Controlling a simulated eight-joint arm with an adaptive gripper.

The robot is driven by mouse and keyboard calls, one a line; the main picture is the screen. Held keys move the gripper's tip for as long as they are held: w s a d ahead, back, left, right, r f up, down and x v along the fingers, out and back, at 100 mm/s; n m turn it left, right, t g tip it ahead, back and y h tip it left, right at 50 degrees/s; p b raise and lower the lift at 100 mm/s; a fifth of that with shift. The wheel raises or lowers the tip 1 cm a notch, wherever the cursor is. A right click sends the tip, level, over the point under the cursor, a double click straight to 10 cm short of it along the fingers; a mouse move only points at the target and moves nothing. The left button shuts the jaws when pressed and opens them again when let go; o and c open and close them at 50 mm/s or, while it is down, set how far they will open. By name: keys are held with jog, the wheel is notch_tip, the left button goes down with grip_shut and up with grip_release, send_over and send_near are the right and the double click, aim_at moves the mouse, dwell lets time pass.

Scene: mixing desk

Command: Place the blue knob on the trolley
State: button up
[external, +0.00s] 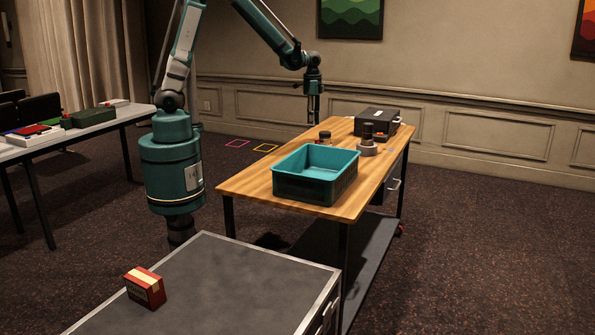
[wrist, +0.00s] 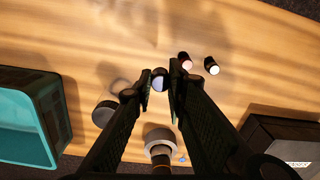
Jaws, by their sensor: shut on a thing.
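My gripper (external: 313,120) hangs pointing down over the far left part of the wooden bench. In the wrist view my gripper (wrist: 160,80) is shut on a small dark knob with a pale blue face, the blue knob (wrist: 158,84). The knob cannot be made out in the external view, and its height above the bench is hard to judge. A dark-topped, metal-rimmed unit (external: 235,268), which looks like the trolley, stands in the front of the external view, far from my gripper.
A teal bin (external: 318,187) stands on the bench (external: 250,181); its wall shows in the wrist view (wrist: 45,115). Two dark knobs, pink-faced (wrist: 186,62) and white-faced (wrist: 212,66), stand near my fingers. A black box (external: 378,120) is at the back. A red box (external: 145,287) sits on the trolley's left; its middle is clear.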

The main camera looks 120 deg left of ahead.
jog(key=shift+f, duration=0.8)
jog(key=shift+f+b, duration=0.45)
jog(key=shift+f, duration=2.7)
jog(key=shift+f+b, duration=0.3)
jog(key=shift+f, duration=1.55)
jog(key=shift+f, duration=0.15)
jog(key=o, duration=0.7)
